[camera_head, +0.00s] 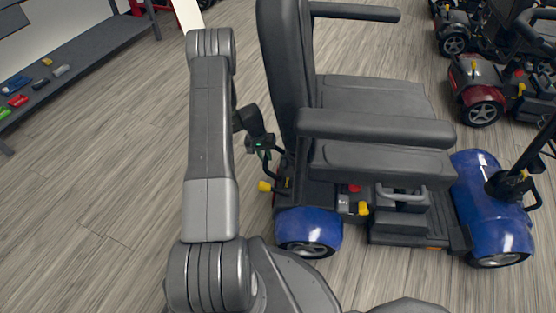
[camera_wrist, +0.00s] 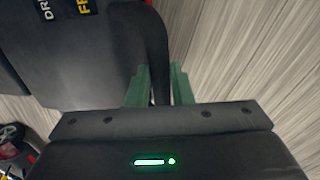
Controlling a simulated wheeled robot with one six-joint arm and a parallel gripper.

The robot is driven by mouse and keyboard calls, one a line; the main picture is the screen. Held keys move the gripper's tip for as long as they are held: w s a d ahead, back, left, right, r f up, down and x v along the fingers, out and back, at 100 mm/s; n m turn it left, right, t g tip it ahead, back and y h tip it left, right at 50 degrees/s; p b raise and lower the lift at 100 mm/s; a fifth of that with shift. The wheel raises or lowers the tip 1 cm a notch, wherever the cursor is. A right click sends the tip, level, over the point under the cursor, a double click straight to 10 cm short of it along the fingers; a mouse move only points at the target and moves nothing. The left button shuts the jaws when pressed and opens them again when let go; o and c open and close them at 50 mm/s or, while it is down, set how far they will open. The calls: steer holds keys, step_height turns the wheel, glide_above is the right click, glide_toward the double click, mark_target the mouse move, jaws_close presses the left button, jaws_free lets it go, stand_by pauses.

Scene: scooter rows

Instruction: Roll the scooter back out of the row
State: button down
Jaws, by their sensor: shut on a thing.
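The blue scooter (camera_head: 308,225) stands in side view in the head view, with a black seat, blue fenders and its front end to the right. My gripper (camera_head: 266,153) is behind the seat back, at the scooter's rear. In the wrist view its green fingers (camera_wrist: 160,82) are shut on a black curved bar (camera_wrist: 154,38) at the rear of the scooter. The exact contact is partly hidden by the fingers and gripper body. A yellow-tipped lever (camera_head: 264,186) sticks out at the rear, below the gripper. A label with white and yellow lettering (camera_wrist: 66,8) shows on the dark rear body.
Other scooters, one of them red (camera_head: 481,97), stand at the upper right. A grey bench (camera_head: 84,57) with small coloured items runs along the upper left. The wood floor (camera_head: 95,190) left of the scooter, behind it, is clear.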

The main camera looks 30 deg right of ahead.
steer(key=shift+w+a, duration=0.6)
steer(key=shift+a, duration=0.2)
steer(key=c, duration=1.3)
jaws_free()
steer(key=shift+d, duration=0.1)
step_height(320, 180, up, 14)
steer(key=w+a+p, duration=0.1)
steer(key=a+p, duration=0.1)
steer(key=p, duration=0.1)
steer(key=shift+w+f+p, duration=0.2)
steer(key=shift+p, duration=0.1)
steer(key=shift+a+f, duration=0.1)
steer(key=s+d+f+b, duration=0.2)
steer(key=d+f+b, duration=0.1)
steer(key=f, duration=1)
steer(key=shift+f+b, duration=0.2)
steer(key=shift+b, duration=0.1)
